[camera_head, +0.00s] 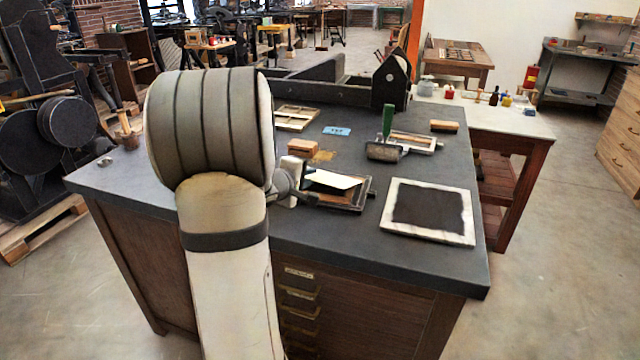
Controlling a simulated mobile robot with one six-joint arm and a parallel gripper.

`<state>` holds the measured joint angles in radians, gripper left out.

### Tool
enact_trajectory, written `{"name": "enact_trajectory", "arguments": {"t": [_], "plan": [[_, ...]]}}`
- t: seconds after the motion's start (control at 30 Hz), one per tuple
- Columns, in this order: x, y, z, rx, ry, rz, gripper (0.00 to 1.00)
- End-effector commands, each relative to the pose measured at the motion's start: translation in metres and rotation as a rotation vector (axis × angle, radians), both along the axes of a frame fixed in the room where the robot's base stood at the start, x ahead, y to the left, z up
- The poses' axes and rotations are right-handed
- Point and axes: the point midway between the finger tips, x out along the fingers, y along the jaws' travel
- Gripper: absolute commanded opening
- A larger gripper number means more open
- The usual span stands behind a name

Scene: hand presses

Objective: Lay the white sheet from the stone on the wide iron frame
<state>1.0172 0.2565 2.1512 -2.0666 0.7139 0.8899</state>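The white sheet (336,180) is a small pale piece over the wide iron frame (358,200), a dark rectangular frame on the dark tabletop. I cannot tell whether the sheet rests on the frame or is held just above it. My gripper (304,186) is at the left end of the sheet and frame, partly hidden behind my arm. Its fingers are too small and covered to show whether they are open or shut on the sheet. The stone (396,225), a slab with a pale border and dark middle, lies flat to the right, with no sheet on it.
A wooden block (303,147), a blue card (336,131) and another wooden block (444,126) lie on the tabletop. A black press part (391,82) stands at the back.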

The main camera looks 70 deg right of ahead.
Motion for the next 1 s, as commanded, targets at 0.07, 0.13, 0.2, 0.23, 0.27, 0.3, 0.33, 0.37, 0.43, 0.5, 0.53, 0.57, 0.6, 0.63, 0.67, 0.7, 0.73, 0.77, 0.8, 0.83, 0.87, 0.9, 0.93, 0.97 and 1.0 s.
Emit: {"name": "enact_trajectory", "arguments": {"t": [0.07,0.13,0.2,0.23,0.27,0.3,0.33,0.37,0.43,0.5,0.53,0.57,0.6,0.63,0.67,0.7,0.73,0.77,0.8,0.83,0.87,0.9,0.93,0.97,1.0], "plan": [[0.001,0.006,0.002,-0.001,-0.001,0.001,0.16],[0.002,0.013,0.006,-0.003,-0.001,0.003,0.16],[0.003,0.022,0.008,-0.002,-0.001,0.002,0.16],[0.003,0.025,0.010,-0.002,-0.001,0.002,0.16],[0.004,0.028,0.011,-0.002,-0.001,0.002,0.16],[0.004,0.033,0.013,-0.002,-0.001,0.002,0.16],[0.005,0.036,0.015,-0.003,-0.001,0.003,0.16],[0.005,0.040,0.016,-0.002,-0.001,0.003,0.16],[0.006,0.047,0.018,-0.001,-0.002,0.002,0.16],[0.007,0.055,0.022,-0.002,-0.001,0.004,0.16],[0.007,0.059,0.023,-0.001,-0.001,0.003,0.16],[0.007,0.062,0.024,-0.002,-0.001,0.002,0.16],[0.008,0.065,0.026,-0.002,-0.001,0.002,0.16],[0.008,0.068,0.026,-0.002,-0.001,0.002,0.16],[0.008,0.070,0.027,-0.001,-0.001,0.002,0.16],[0.008,0.072,0.027,-0.001,-0.001,0.002,0.16],[0.008,0.073,0.028,-0.001,0.000,0.001,0.16],[0.008,0.073,0.028,-0.001,0.001,0.001,0.16],[0.008,0.074,0.028,0.000,0.001,0.001,0.16],[0.008,0.074,0.028,0.000,0.001,0.001,0.16],[0.008,0.074,0.028,0.000,0.001,0.000,0.16],[0.008,0.074,0.028,0.000,0.001,0.000,0.16],[0.008,0.074,0.028,0.000,0.000,0.000,0.16],[0.008,0.074,0.028,0.000,0.000,0.000,0.16],[0.008,0.074,0.028,0.000,0.000,0.000,0.16]]}}
